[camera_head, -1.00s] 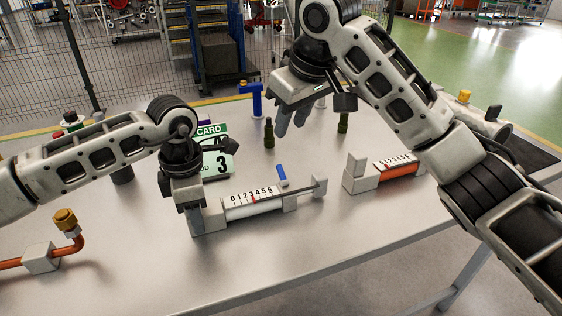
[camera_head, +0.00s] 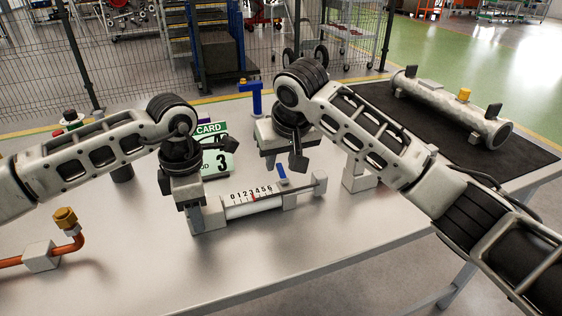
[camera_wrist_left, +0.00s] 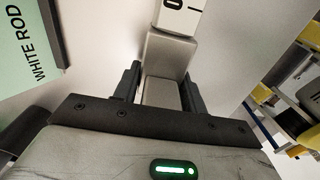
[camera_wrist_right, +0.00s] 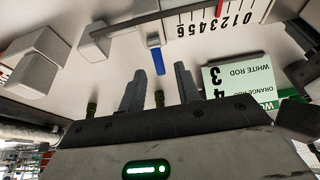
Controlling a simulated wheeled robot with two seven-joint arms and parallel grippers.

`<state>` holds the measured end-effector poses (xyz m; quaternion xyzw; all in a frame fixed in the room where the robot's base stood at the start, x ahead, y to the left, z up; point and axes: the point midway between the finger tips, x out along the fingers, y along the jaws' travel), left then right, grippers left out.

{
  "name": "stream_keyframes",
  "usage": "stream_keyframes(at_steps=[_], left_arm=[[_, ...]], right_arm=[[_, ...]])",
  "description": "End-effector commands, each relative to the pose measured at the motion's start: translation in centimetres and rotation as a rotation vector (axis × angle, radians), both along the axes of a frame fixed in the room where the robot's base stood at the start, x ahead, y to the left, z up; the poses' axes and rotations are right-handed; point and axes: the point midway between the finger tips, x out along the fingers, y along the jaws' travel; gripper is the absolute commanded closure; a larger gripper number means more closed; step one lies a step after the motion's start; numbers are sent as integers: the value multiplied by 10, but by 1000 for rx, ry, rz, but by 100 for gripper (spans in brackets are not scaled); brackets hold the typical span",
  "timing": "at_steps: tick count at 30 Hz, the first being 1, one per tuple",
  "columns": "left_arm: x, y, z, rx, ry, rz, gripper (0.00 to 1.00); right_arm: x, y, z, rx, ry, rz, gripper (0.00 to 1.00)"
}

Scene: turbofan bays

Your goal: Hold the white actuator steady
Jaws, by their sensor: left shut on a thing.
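The white actuator (camera_head: 255,206) lies on the table with a scale from 0 to 6 on it. Its red mark is near 3, and a blue tab (camera_head: 281,171) stands by its rod side. My left gripper (camera_head: 193,212) is shut on the grey end block at its left; the left wrist view shows that block (camera_wrist_left: 160,92) between the fingers. My right gripper (camera_head: 276,160) is behind the actuator's right part, its fingers mostly hidden in the head view. In the right wrist view its fingers (camera_wrist_right: 160,72) are apart and empty, with the blue tab (camera_wrist_right: 157,60) beyond them.
A green card (camera_head: 217,155) behind the actuator reads white rod 3. A blue T-shaped piece (camera_head: 256,100) stands at the back. A grey block (camera_head: 360,178) stands right, partly behind my right arm. An orange pipe with brass fitting (camera_head: 66,220) is at left. The front table is clear.

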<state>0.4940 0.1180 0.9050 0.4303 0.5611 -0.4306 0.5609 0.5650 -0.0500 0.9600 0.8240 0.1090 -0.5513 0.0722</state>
Motion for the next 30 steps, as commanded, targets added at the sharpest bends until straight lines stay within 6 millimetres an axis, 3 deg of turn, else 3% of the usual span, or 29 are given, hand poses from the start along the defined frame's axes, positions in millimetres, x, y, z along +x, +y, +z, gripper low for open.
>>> stream_keyframes(at_steps=[6,14,18,30], left_arm=[[0,0,1,-2,-1,0,100],[0,0,1,-2,-1,0,100],[0,0,1,-2,-1,0,100],[0,0,1,-2,-1,0,100]], right_arm=[[6,2,-15,0,0,0,67],[7,2,-16,0,-1,0,67],[7,2,-16,0,-1,0,100],[11,4,-18,-27,107,-3,100]])
